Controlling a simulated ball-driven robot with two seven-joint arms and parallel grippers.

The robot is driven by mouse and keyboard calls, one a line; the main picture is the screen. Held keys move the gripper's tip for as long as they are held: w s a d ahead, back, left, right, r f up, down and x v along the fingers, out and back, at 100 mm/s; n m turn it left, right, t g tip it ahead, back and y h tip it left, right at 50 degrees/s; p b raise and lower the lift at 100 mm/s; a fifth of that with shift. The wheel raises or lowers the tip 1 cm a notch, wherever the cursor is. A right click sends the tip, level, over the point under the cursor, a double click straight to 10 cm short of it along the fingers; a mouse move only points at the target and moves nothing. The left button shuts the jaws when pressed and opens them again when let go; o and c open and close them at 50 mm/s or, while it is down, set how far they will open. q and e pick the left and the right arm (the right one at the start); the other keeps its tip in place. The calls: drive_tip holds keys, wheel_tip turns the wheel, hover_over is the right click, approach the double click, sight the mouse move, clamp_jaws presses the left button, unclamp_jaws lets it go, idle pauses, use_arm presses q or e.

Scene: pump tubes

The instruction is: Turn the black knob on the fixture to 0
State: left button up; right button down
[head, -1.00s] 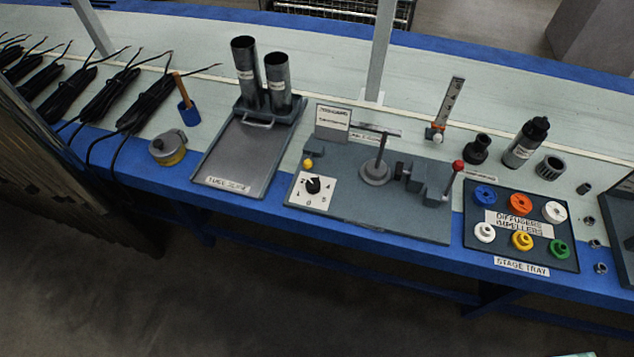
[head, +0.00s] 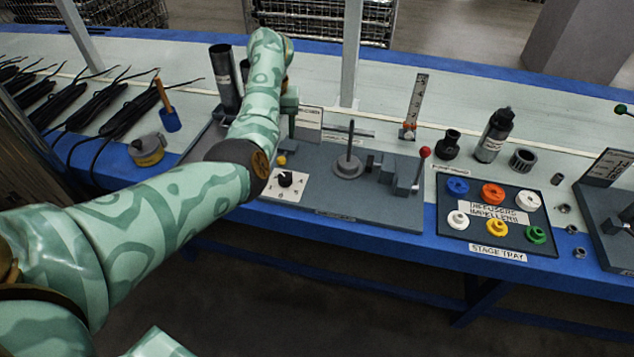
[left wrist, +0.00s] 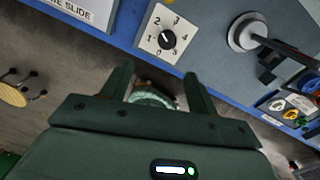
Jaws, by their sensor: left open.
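The fixture is a grey plate (head: 330,198) on the bench. The black knob (head: 285,179) sits on a white dial plate (head: 270,190) at the fixture's left front. In the left wrist view the black knob (left wrist: 167,39) stands in a ring of printed numbers. A pale pointer mark shows on it, but I cannot tell which number it points at. My left gripper (left wrist: 157,77) is open and empty, apart from the knob. In the head view the left gripper (head: 289,113) is partly hidden by my arm. My right gripper is not in view.
A yellow ball (head: 281,160) stands just behind the dial. A post on a round base (head: 348,166) and a red-tipped lever (head: 424,154) stand to the right. The stage tray (head: 448,228) lies further right. A dark tube (head: 224,75) stands at the left.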

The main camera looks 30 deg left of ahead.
use_arm(q)
drive_tip(key=d+f, duration=0.1)
drive_tip(key=b, duration=0.6)
hover_over(285, 176)
wheel_tip(285, 176, down, 11)
drive_tip(key=shift+r, duration=0.15)
wheel_tip(285, 176, down, 3)
drive_tip(key=shift+r+b, duration=0.1)
drive_tip(key=shift+b, duration=0.55)
drive_tip(key=shift+f+b, duration=0.3)
drive_tip(key=shift+f, duration=0.4)
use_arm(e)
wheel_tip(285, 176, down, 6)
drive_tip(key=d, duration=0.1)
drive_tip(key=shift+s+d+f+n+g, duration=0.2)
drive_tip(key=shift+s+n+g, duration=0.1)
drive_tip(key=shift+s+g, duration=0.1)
use_arm(q)
drive_tip(key=shift+r, duration=0.1)
drive_tip(key=shift+c, duration=0.3)
drive_tip(key=c, duration=0.9)
